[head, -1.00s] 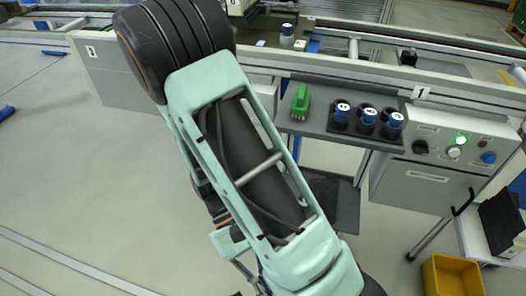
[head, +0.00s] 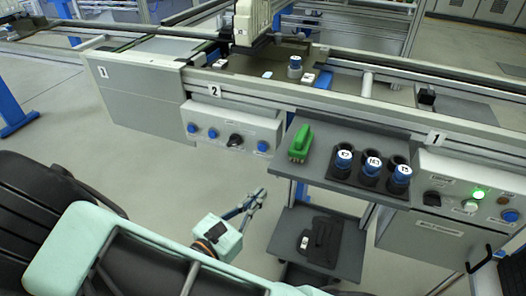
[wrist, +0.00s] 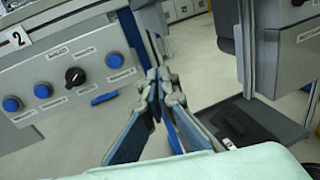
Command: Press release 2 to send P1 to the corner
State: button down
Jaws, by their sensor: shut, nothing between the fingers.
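The station 2 button box (head: 230,135) is on the front of the line under the "2" plate, with several blue buttons and a black knob (head: 235,140). In the wrist view, the box fills the left side, with two blue buttons left of the knob (wrist: 75,77) and one blue button (wrist: 115,60) right of it. The small button labels are too blurred to read, so I cannot tell which is release 2. My gripper (head: 261,193) is shut and empty, below the box and apart from it. In the wrist view its fingertips (wrist: 161,78) are right of the right-hand button. I cannot identify P1.
A grey shelf (head: 330,178) right of the box holds a green piece (head: 301,143) and blue-topped parts in dark holders. The station 1 panel (head: 460,195) has a lit green light. A dark lower shelf (head: 345,255) stands near my gripper. Floor left is clear.

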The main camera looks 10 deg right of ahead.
aim_at(262, 149)
jog(key=w+a+n+t+y, duration=0.2)
jog(key=a, duration=0.1)
jog(key=w+a+n+t, duration=0.1)
jog(key=shift+a+r+y, duration=0.15)
jog(key=shift+a+y, duration=0.25)
jog(key=b+x, duration=0.3)
jog(key=x, duration=1)
jog(key=shift+w+d, duration=0.1)
jog(key=shift+w, duration=0.1)
jog(key=shift+w+d, duration=0.2)
jog(key=shift+w, duration=0.05)
